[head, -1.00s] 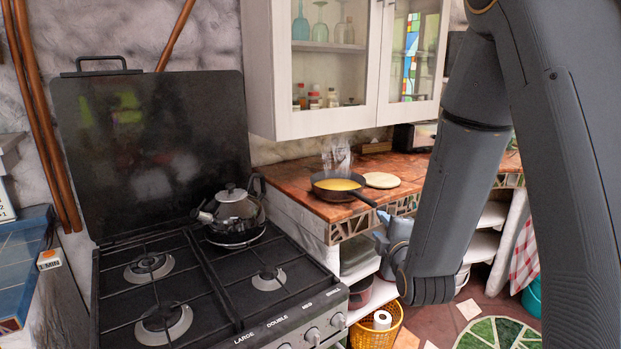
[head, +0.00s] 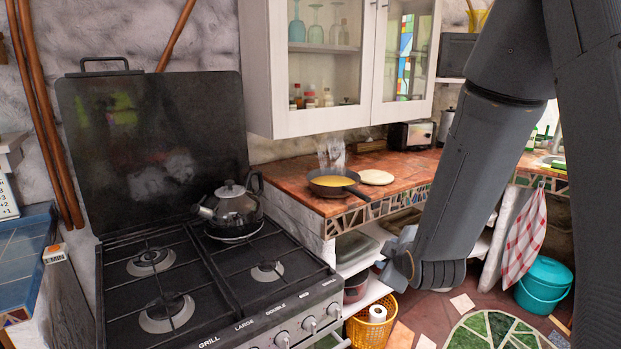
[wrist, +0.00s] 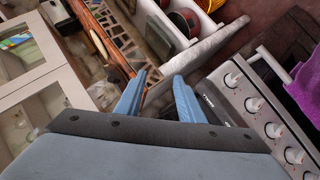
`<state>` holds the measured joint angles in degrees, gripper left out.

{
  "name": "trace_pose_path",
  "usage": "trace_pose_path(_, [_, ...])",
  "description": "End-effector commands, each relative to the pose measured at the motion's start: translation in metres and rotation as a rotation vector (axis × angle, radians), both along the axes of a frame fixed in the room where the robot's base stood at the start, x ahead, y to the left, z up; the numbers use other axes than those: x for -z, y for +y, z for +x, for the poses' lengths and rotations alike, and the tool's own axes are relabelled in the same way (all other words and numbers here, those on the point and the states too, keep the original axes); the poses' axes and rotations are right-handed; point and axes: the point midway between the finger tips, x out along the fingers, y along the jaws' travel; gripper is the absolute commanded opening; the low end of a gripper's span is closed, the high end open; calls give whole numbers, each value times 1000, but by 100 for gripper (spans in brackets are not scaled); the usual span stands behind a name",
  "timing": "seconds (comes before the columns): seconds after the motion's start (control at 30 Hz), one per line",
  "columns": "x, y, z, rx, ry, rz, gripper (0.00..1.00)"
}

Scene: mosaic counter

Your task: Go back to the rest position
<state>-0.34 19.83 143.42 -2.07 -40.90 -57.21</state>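My gripper (wrist: 158,95) shows in the wrist view with its two blue fingers apart and nothing between them. In the head view my gripper (head: 392,258) is partly hidden behind my own arm, in front of the shelves under the counter. It is clear of the pan and the stove. My dark grey arm fills the right side of the head view.
A black stove (head: 215,268) with a kettle (head: 232,208) stands at left. A steaming pan (head: 335,185) with yellow contents sits on the wooden counter (head: 290,178) beside a round flat board (head: 376,177). A yellow basket (head: 372,329) and a teal bucket (head: 543,284) stand on the floor.

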Motion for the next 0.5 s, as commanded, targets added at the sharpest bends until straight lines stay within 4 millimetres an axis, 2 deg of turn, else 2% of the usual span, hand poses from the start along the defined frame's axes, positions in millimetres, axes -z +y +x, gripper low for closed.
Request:
trace_pose_path(0.17, [19,-6,-43,169,240,186,35])
trace_pose_path(0.33, [33,-11,-106,412,501,350,35])
trace_pose_path(0.5, [33,-12,-172,672,721,464,35])
